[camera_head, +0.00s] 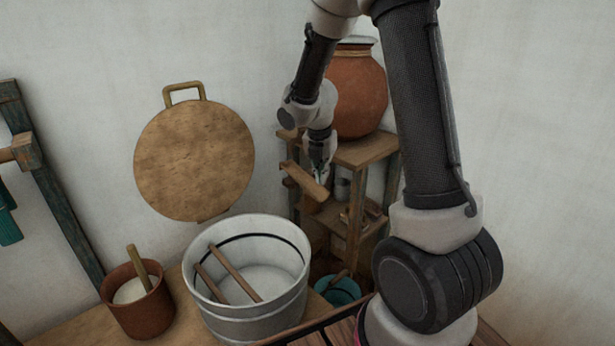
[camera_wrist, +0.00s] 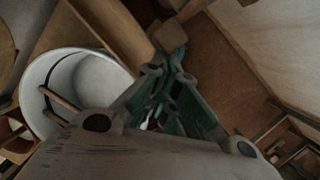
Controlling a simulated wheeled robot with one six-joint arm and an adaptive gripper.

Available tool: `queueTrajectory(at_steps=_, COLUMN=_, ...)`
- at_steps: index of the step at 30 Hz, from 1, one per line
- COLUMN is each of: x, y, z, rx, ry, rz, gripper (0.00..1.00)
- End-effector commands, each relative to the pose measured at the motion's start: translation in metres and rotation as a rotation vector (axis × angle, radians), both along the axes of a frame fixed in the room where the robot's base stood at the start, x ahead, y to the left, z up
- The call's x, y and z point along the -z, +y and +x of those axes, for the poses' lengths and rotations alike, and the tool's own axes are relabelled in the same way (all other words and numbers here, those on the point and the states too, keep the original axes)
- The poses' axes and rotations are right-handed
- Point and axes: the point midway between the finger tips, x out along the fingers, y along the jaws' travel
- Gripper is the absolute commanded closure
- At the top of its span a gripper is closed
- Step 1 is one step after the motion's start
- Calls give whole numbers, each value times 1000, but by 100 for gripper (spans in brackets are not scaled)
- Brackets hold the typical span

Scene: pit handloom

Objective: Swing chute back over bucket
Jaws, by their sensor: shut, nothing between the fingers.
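The chute, a short wooden trough (camera_head: 306,183), sticks out at a slant from the wooden stand under the clay pot. In the wrist view a brown wooden length (camera_wrist: 112,30), seemingly the chute, lies beside the fingertips. My gripper (camera_head: 319,172) is shut and empty, close against the chute in the head view; I cannot tell whether it touches. Its green fingers meet in the wrist view (camera_wrist: 167,50). A small teal bucket (camera_head: 338,290) stands low below the stand, to the lower right of the chute's end, partly hidden by the table edge.
A large clay pot (camera_head: 358,95) stands on the wooden stand (camera_head: 365,151). A big pale tub (camera_head: 250,318) with two sticks across it is at front, near a brown pot (camera_head: 140,307). A round board (camera_head: 194,160) hangs on the wall.

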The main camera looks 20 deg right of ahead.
Motion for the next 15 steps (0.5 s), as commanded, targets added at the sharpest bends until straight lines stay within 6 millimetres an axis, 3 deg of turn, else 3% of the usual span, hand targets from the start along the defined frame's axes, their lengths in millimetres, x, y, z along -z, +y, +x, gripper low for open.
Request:
queueTrajectory(at_steps=6, x=0, y=-29, z=7, rx=-58, ry=0, rz=0, gripper=100)
queueTrajectory(at_steps=15, x=0, y=-50, z=17, rx=-60, ry=1, rz=0, gripper=100)
